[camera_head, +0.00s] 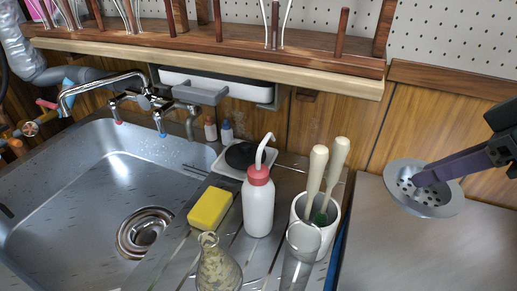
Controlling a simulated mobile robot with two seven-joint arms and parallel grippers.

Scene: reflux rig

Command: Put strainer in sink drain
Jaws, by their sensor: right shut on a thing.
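The strainer (437,204), a round metal disc with holes and a flat rim, is at the right of the head view. My right gripper (428,178) is shut on it from above right; the fingertips cover part of its middle. I cannot tell whether it touches the metal worktop below. The sink drain (146,232) is a round metal opening in the floor of the steel sink (60,205) at the left, with nothing seen over it. My left gripper is not in view.
Between strainer and sink stand a white wash bottle (258,205), a white cup of brushes (328,210), a glass cylinder (298,262), a flask (217,265) and a yellow sponge (210,208). A faucet (105,85) overhangs the sink. The worktop (390,255) is clear.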

